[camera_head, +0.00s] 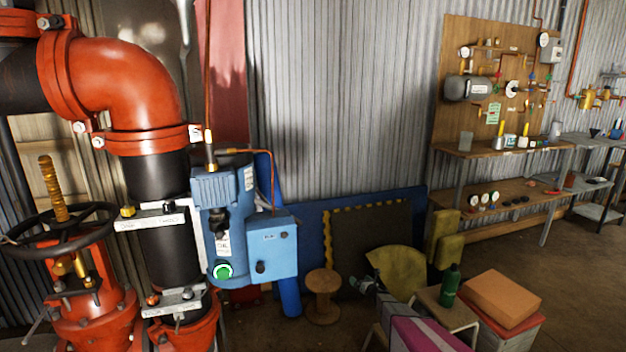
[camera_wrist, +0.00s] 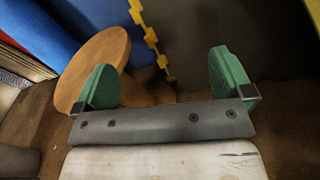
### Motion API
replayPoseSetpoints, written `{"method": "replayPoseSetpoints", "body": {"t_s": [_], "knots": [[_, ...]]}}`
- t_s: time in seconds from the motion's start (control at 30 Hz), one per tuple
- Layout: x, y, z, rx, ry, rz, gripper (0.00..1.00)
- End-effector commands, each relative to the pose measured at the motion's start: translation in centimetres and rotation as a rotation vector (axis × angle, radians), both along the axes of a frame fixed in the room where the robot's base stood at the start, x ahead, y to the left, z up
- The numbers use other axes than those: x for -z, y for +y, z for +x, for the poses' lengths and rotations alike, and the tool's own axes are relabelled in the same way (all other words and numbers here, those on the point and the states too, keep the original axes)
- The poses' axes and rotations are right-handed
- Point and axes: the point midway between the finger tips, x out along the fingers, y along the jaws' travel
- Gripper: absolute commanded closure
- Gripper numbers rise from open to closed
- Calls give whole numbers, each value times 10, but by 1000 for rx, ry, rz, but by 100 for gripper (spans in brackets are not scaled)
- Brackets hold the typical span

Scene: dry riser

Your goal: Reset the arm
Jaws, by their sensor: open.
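My gripper (camera_wrist: 163,75) shows in the wrist view with its two green fingers wide apart. Nothing is held between them. Beyond the left finger is the round wooden spool (camera_wrist: 92,62), standing on the floor. The spool also shows in the head view (camera_head: 322,284), below and right of the blue pump unit (camera_head: 243,235). I cannot tell from the wrist view how far the fingers are from the spool.
Large red and black pipes (camera_head: 110,85) and a valve handwheel (camera_head: 60,232) stand at the left. A yellow-edged dark panel (camera_head: 372,240) leans at the back. A stool with a green bottle (camera_head: 450,285) and an orange box (camera_head: 502,297) are at the lower right. A workbench (camera_head: 500,190) stands behind.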

Motion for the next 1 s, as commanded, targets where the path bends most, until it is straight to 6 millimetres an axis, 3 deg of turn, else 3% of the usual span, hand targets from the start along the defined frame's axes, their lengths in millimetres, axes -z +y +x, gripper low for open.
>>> {"method": "replayPoseSetpoints", "body": {"t_s": [0.27,0.47,0.67,1.0], "knots": [[-74,-12,-35,300,248,293,2],[-140,-23,-96,664,490,699,2],[-192,-22,-183,1054,687,1138,2],[-268,18,-376,1791,876,1809,2]]}}
